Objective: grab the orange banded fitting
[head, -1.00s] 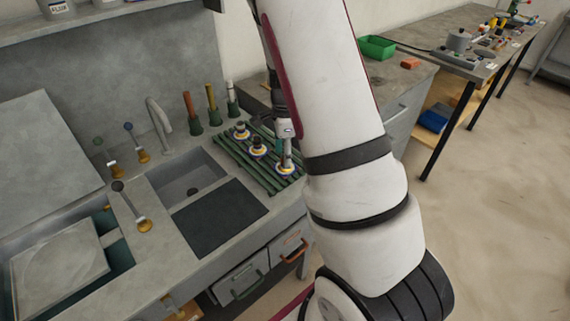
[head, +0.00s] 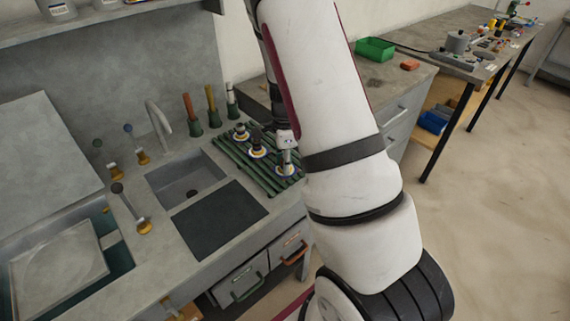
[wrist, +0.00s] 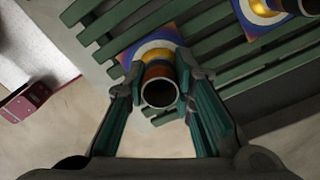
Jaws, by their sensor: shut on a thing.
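My gripper (wrist: 160,92) is shut on a dark, tube-like fitting with an orange-brown band (wrist: 158,71) in the wrist view. The green-lined fingers lie on both sides of it. The fitting stands on a patterned square with blue and yellow rings, on a green slatted rack (wrist: 215,60). In the head view the gripper (head: 286,158) is at the rack's near right corner, over the nearest of the ringed bases; my arm hides part of that area. A second fitting (head: 257,148) and a third fitting (head: 240,132) stand in a row behind it.
A sink basin (head: 186,186) and a dark mat (head: 219,218) lie left of the rack. Several upright handled tools (head: 212,112) stand behind it. A faucet (head: 158,122) rises by the sink. A green bin (head: 375,49) is on the counter to the right.

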